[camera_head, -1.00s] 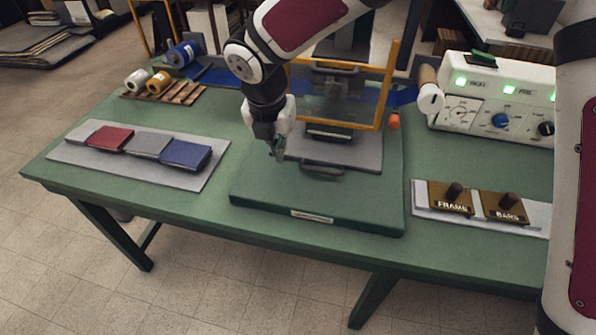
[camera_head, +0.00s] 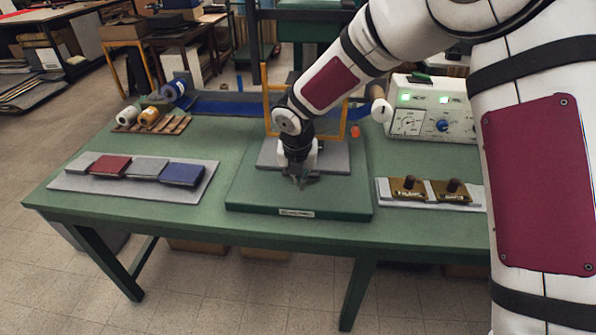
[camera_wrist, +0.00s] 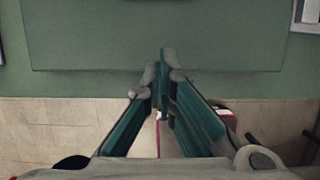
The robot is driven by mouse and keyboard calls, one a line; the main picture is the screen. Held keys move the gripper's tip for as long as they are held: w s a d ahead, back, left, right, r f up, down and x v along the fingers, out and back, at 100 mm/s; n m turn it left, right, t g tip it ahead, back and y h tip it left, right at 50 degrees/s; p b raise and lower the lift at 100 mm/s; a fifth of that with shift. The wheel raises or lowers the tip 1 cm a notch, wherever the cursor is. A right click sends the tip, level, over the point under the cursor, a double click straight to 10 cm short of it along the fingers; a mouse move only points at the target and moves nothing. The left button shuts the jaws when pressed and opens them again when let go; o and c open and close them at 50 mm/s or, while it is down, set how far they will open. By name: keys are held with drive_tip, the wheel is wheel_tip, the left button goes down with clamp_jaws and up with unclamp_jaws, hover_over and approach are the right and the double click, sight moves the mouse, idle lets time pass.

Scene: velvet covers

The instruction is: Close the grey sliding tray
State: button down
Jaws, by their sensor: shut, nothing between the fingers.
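The grey sliding tray (camera_head: 335,160) lies on the green base block (camera_head: 245,187) of the press at the middle of the table. My arm hides its middle, and its front handle cannot be made out. My gripper (camera_head: 300,184) is shut and empty, pointing down over the base block just at the tray's front edge. I cannot tell whether it touches the tray. In the wrist view, the closed fingertips (camera_wrist: 164,62) show against a plain green surface, and the tray cannot be made out there.
An orange frame (camera_head: 266,110) stands behind the tray, partly hidden by my arm. A swatch board (camera_head: 95,185) lies left, a board with two brass stamps (camera_head: 410,188) right. A control box (camera_head: 430,110) and thread spools (camera_head: 149,116) stand farther back. The table's front left is clear.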

drive_tip(key=x, duration=0.5)
drive_tip(key=shift+w+r, duration=0.1)
drive_tip(key=shift+w, duration=1.2)
drive_tip(key=shift+w+f, duration=0.2)
drive_tip(key=shift+w, duration=0.4)
